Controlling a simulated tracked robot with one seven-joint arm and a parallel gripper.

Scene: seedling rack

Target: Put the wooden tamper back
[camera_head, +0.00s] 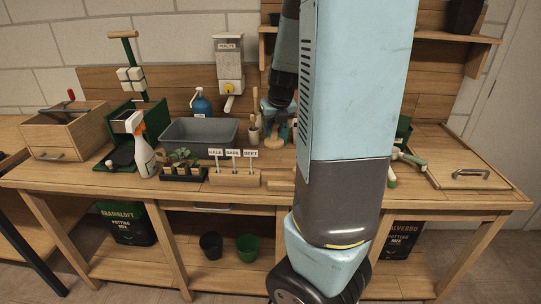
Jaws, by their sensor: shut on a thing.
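My gripper (275,112) is over the back middle of the wooden bench, partly hidden by my own arm. It is shut on the wooden tamper (283,131), whose pale wooden part shows small just below the fingers. I cannot tell whether its lower end touches the bench. A pot with upright wooden-handled tools (253,135) stands just left of my gripper. The bench right behind my arm is hidden.
A grey tub (199,131), seedling tray (184,174), label block (233,179) and spray bottle (143,152) stand left. A wooden lid with a handle (471,158) lies right.

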